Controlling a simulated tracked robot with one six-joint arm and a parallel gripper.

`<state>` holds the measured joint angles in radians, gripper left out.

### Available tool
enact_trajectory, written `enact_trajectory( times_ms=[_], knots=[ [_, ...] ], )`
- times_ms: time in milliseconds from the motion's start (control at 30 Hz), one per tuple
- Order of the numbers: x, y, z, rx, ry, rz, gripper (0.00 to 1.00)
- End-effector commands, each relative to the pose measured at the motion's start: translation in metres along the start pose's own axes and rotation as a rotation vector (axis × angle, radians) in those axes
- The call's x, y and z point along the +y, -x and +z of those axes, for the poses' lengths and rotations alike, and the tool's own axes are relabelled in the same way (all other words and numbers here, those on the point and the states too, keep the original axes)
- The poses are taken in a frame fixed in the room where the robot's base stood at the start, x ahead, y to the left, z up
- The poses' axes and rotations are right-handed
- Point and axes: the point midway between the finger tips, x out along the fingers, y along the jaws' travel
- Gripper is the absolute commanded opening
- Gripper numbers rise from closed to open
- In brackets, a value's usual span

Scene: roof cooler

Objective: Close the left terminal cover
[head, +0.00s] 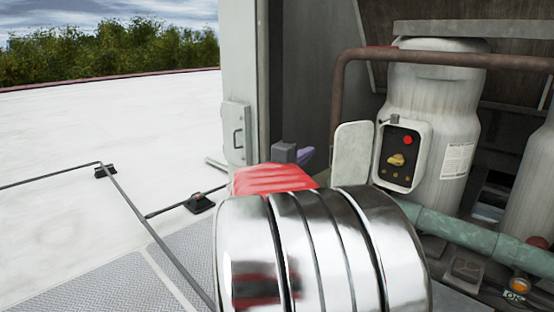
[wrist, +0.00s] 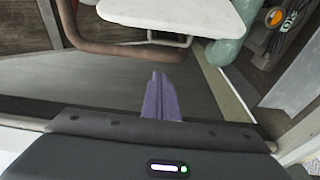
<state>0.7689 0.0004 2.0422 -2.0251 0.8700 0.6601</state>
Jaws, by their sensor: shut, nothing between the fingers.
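The left terminal cover (head: 353,151) is a pale flat panel standing open at the left side of the terminal box (head: 401,157). The box's dark face shows with a red button and a yellowish part. The box is on the front of a white cylindrical tank (head: 432,100). My gripper (head: 306,155) is to the left of the cover and apart from it; its purple fingers are partly hidden behind my arm. In the wrist view the fingers (wrist: 159,76) are together and empty. A white panel (wrist: 175,14), which looks like the cover, is beyond their tips, with a gap between.
A brown pipe (head: 342,90) bends down behind the cover. A green pipe (head: 470,236) runs below the box; it also shows in the wrist view (wrist: 224,52). An orange lamp (head: 519,285) is at lower right. A grey cabinet wall (head: 305,80) stands at left.

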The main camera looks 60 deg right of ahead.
Motion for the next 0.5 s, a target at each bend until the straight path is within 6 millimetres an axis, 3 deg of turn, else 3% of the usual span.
enact_trajectory(
  times_ms=[300, 500],
  knots=[
    [0.0, -0.034, 0.001, -0.002, 0.001, 0.0, 0.0],
    [0.0, -0.026, 0.017, 0.0, 0.0, 0.0, 0.0]
  ],
)
